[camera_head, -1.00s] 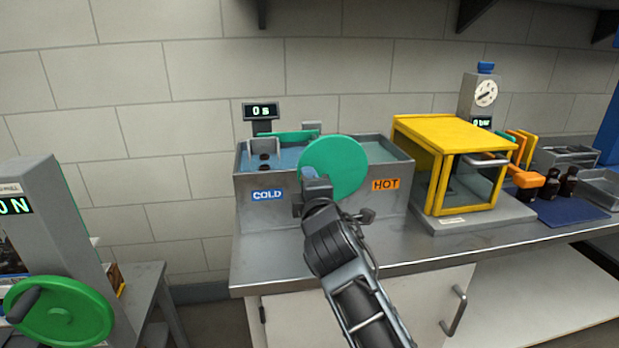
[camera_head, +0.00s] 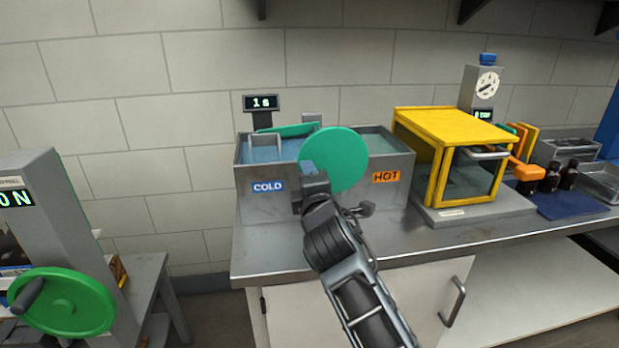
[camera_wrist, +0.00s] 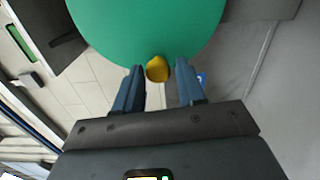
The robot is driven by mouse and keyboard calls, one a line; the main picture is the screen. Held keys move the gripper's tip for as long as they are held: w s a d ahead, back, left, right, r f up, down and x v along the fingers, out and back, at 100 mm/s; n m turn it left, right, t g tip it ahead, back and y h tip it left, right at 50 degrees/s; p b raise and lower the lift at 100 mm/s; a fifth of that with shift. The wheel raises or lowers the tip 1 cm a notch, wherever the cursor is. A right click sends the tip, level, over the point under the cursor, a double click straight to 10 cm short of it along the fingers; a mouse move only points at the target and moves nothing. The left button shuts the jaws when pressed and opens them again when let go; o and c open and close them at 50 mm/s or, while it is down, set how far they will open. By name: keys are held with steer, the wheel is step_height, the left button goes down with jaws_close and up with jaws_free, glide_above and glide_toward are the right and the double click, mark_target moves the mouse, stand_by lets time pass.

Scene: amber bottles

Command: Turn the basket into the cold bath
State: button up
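The two-part steel bath has a COLD side (camera_head: 268,206) at left and a HOT side (camera_head: 398,197) at right. A round green wheel (camera_head: 335,158) stands at its front. In the cold water, a pale basket frame (camera_head: 265,146) shows beside a tilted green bar (camera_head: 287,130); no bottles show there now. My gripper (camera_head: 315,178) is at the wheel's lower left, partly hiding it. In the wrist view my gripper (camera_wrist: 158,72) has its blue fingers apart, either side of a yellow knob (camera_wrist: 157,69) at the edge of the green wheel (camera_wrist: 150,25), with small gaps showing.
A display (camera_head: 262,103) behind the cold side reads 1 s. A yellow glass-fronted cabinet (camera_head: 455,130) stands to the right, with dark bottles (camera_head: 560,178) and a blue mat (camera_head: 570,205) beyond it. A grey machine with a green handwheel (camera_head: 62,303) is at the left. The counter front is clear.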

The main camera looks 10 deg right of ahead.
steer(key=shift+o, duration=1.3)
steer(key=shift+r, duration=0.1)
steer(key=s, duration=0.7)
steer(key=shift+s+b, duration=0.35)
steer(key=shift+s, duration=0.05)
steer(key=s+d+f+m+g, duration=0.1)
steer(key=s+f+m, duration=0.3)
steer(key=s, duration=0.5)
steer(key=s+d+f+m+y, duration=0.1)
steer(key=s+d+f+m, duration=0.1)
steer(key=s+f, duration=0.55)
steer(key=s+d+f+m+g, duration=0.1)
steer(key=s+f+m, duration=0.25)
steer(key=s, duration=0.65)
steer(key=s+d+r+m, duration=0.2)
steer(key=s+m, duration=0.1)
steer(key=s, duration=0.5)
steer(key=s+d+r+m, duration=0.1)
steer(key=s+d+m, duration=0.2)
steer(key=s, duration=0.6)
steer(key=s+d+r+m+g+h, duration=0.1)
steer(key=s+d+r+m, duration=0.1)
steer(key=s, duration=0.6)
steer(key=shift+s+d+r+m, duration=0.15)
steer(key=shift+r+m, duration=0.15)
steer(key=shift+m, duration=0.45)
